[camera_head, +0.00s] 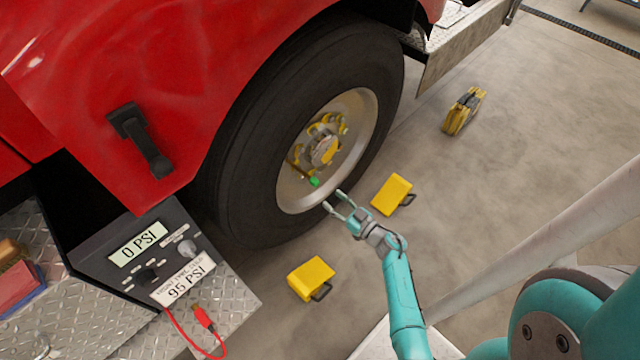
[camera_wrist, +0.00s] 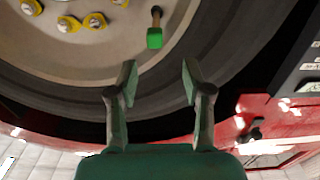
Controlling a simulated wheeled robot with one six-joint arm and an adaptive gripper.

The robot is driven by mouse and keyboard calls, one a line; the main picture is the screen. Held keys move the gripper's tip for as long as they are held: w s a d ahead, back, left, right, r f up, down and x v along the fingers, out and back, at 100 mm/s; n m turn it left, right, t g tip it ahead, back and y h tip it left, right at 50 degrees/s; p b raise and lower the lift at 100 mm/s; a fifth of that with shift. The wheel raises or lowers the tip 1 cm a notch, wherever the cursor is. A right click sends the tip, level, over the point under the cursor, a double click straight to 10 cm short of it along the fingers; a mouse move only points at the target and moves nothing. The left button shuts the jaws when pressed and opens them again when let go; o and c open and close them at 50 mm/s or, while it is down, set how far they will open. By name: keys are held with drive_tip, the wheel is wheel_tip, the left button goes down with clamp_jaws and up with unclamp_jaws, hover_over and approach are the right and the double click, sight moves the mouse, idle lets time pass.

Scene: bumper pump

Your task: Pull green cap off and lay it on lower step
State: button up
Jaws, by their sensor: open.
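The green cap (camera_head: 314,181) sits on the end of a valve stem inside the truck wheel's rim. In the wrist view the green cap (camera_wrist: 155,38) hangs beyond my fingertips, roughly in line with the space between them. My gripper (camera_head: 334,200) is open and empty, a short way from the cap and not touching it. Its two fingers also show apart in the wrist view (camera_wrist: 159,82). The lower step (camera_head: 225,308) is a metal diamond-plate surface at the lower left, below the pump panel. I cannot tell its full extent.
The pump panel (camera_head: 135,262) reads 0 PSI, with a 95 PSI label. A red hose with a clip (camera_head: 204,318) hangs over the step. Yellow wheel chocks (camera_head: 311,278) (camera_head: 392,194) lie on the floor near the tire (camera_head: 235,190).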

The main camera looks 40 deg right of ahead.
sight(318, 185)
drive_tip(key=shift+d+f, duration=0.1)
drive_tip(key=shift+d, duration=0.3)
drive_tip(key=shift+w+a, duration=0.2)
drive_tip(key=shift+w, duration=4.3)
clamp_jaws()
drive_tip(key=shift+s, duration=0.1)
drive_tip(key=shift+s+d, duration=0.15)
drive_tip(key=shift+s, duration=2.75)
